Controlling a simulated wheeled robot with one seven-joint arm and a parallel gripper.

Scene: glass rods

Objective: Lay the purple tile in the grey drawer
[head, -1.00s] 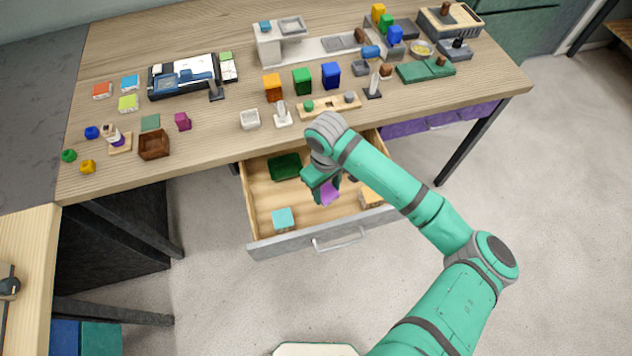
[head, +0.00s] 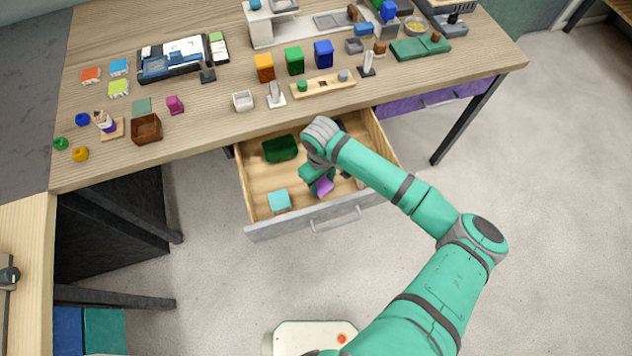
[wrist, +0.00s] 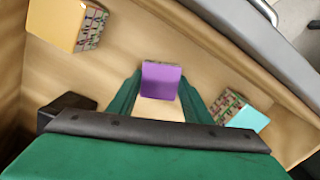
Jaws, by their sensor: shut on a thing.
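The grey drawer (head: 292,228) is pulled out below the table, its wooden inside showing. My gripper (head: 321,182) is inside the outline of the open drawer, pointing down. It is shut on the purple tile (head: 325,187). In the wrist view the purple tile (wrist: 161,81) sits between the two green fingers (wrist: 158,95), with the drawer floor (wrist: 110,60) around it. I cannot tell whether the tile touches the floor.
In the drawer lie a cyan-topped block (head: 280,200) at front left, a dark green item (head: 281,149) at back left, and a yellow-orange block (wrist: 60,22) in the wrist view. A black item (wrist: 66,108) lies near the gripper. Bare floor shows between them.

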